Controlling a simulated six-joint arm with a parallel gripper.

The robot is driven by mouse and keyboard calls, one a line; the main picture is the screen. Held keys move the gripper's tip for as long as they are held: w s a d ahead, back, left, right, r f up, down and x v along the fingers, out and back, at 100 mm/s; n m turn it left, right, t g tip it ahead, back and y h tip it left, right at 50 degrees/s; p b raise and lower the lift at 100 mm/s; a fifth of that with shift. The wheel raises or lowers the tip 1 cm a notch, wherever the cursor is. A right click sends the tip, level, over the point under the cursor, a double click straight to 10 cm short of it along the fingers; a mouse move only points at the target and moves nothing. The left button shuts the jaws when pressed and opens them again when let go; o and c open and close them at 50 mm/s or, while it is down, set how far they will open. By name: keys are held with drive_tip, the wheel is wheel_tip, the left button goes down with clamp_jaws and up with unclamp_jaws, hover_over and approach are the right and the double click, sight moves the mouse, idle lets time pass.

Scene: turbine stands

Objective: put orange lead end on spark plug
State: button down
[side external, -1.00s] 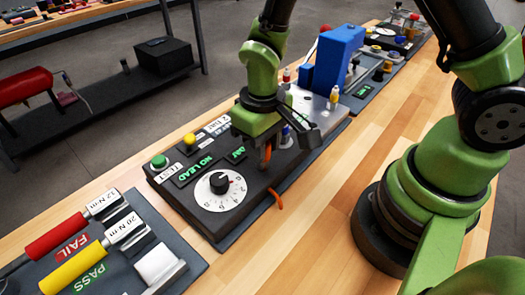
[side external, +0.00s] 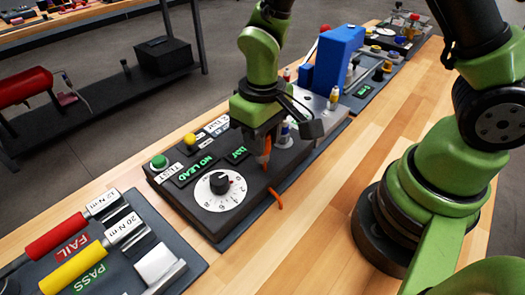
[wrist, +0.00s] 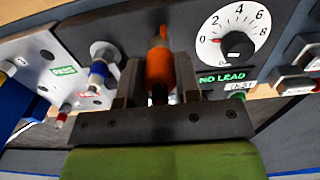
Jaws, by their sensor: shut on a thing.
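My gripper (side external: 264,150) is shut on the orange lead end (side external: 266,146) and holds it above the black tester box. In the wrist view the orange lead end (wrist: 158,65) stands between the jaws of my gripper (wrist: 155,88). An orange cable (side external: 277,199) shows at the box's front edge. A spark plug with a blue band (wrist: 98,72) stands on the metal plate, left of the lead end in the wrist view and apart from it. In the side view this plug (side external: 286,134) is partly hidden beside my gripper.
The tester has a dial (side external: 220,189) and a lit NO LEAD display (side external: 195,169). A tall blue block (side external: 331,60) rises behind the plate, with other banded plugs (side external: 334,97) near it. Torque tools (side external: 73,266) lie at the lower left. The wooden bench (side external: 325,190) in front is clear.

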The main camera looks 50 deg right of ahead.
drive_tip(key=shift+r, duration=0.65)
drive_tip(key=w+d+r+m, duration=0.1)
drive_tip(key=d+r+m, duration=0.3)
drive_tip(key=d+r, duration=0.5)
drive_tip(key=shift+w+a+f+m, duration=0.15)
drive_tip(key=shift+a+f, duration=0.1)
drive_tip(key=shift+f, duration=0.7)
drive_tip(key=shift+a+f+m, duration=0.15)
drive_tip(key=shift+a+f, duration=0.1)
drive_tip(key=shift+f, duration=0.65)
drive_tip(key=shift+f, duration=0.5)
drive_tip(key=shift+f, duration=0.2)
drive_tip(key=shift+f, duration=0.1)
